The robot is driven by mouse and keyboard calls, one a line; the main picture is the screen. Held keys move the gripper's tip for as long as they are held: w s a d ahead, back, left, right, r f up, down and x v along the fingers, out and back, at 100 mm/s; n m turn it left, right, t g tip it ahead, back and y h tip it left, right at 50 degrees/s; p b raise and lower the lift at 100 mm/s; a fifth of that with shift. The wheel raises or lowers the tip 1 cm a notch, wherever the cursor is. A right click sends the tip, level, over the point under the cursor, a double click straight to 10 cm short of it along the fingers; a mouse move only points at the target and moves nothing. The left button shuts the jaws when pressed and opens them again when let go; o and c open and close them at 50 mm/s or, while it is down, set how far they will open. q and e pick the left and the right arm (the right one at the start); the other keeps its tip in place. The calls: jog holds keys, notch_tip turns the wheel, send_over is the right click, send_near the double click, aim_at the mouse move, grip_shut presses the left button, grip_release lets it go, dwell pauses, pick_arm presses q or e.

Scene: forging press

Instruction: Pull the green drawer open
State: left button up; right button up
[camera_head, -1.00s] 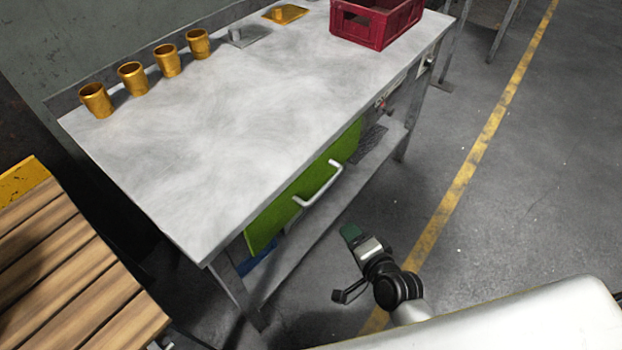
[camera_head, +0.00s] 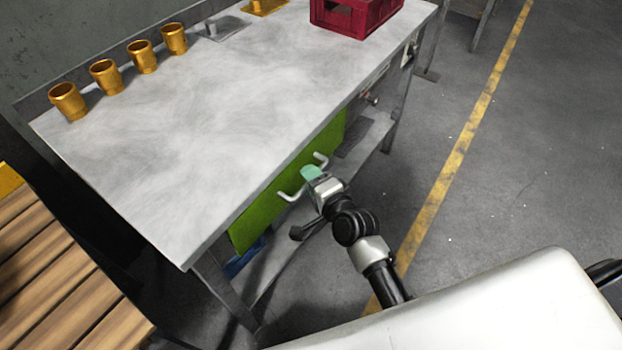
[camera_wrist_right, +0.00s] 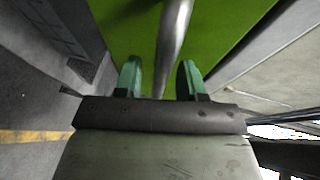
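The green drawer (camera_head: 262,214) sits under the front edge of the metal workbench, and its front looks flush with the bench. Its pale metal bar handle (camera_head: 289,196) shows on both sides of my right gripper (camera_head: 311,173). In the right wrist view the drawer front (camera_wrist_right: 225,28) fills the top, and the handle (camera_wrist_right: 174,45) runs down between the two green fingertips. The right gripper (camera_wrist_right: 159,78) is open there, with a gap on each side of the bar. The middle of the handle is hidden in the head view. My left gripper is in neither view.
The workbench top (camera_head: 190,120) holds several gold cups (camera_head: 142,57) and a red crate (camera_head: 352,14) at the back. A lower shelf (camera_head: 290,245) lies under the drawer. Wooden slats (camera_head: 60,275) stand at left. The floor right of the bench is clear.

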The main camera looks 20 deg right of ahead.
jog(key=shift+w, duration=0.2)
jog(key=shift+c, duration=0.2)
grip_shut()
